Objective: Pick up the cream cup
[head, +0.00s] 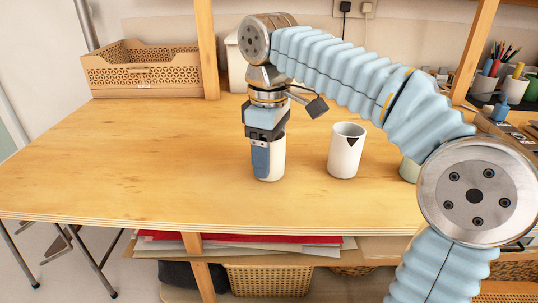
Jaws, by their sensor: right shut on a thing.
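A cream cup (277,160) stands upright at the middle of the wooden table, or very near its surface; I cannot tell if there is a gap. My right gripper (264,157) points straight down over it and is shut on it. The gripper's finger hides the cup's left part, and the gripper body hides its rim. A second off-white cup (345,155) with a dark triangle mark at its rim stands upright to the right, apart from the gripper. A pale green cup (409,170) is mostly hidden behind my right arm. My left gripper is not in view.
The wooden table (130,160) is clear on the left. A perforated wooden crate (140,75) stands at the back left, beside a shelf post (207,50). A white container (236,65) is behind my gripper. Pots with pencils (490,75) stand at the back right.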

